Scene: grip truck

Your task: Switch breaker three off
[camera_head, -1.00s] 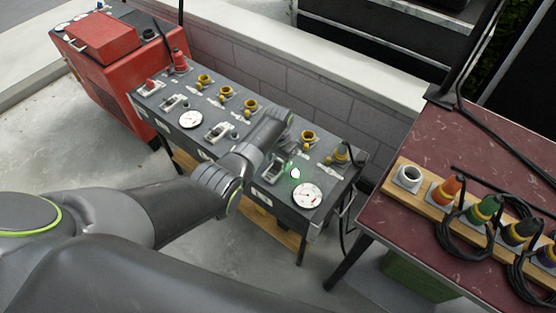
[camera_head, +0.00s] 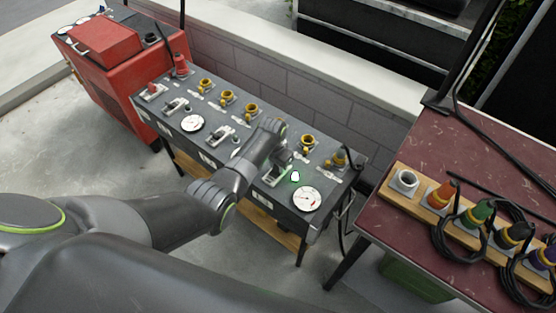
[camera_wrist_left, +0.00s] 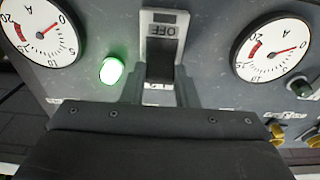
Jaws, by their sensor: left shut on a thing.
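The grey distribution box (camera_head: 255,185) carries a row of breakers, two round gauges and yellow sockets. My left gripper (camera_head: 278,160) is at the rightmost breaker (camera_head: 275,178), beside a glowing green lamp (camera_head: 295,176). In the left wrist view, my gripper (camera_wrist_left: 160,92) is shut on the dark breaker lever (camera_wrist_left: 160,70), which stands between its fingers. The white OFF label (camera_wrist_left: 163,30) shows above the lever. The green lamp (camera_wrist_left: 112,71) is lit. The breaker's number cannot be read. My right gripper is not in view.
Another breaker (camera_head: 221,134) and a gauge (camera_head: 193,122) lie left of my gripper; a second gauge (camera_head: 307,198) lies right. Yellow sockets (camera_head: 252,109) line the back edge. A red unit (camera_head: 105,75) stands left. A maroon table (camera_head: 440,150) with coloured plugs stands right.

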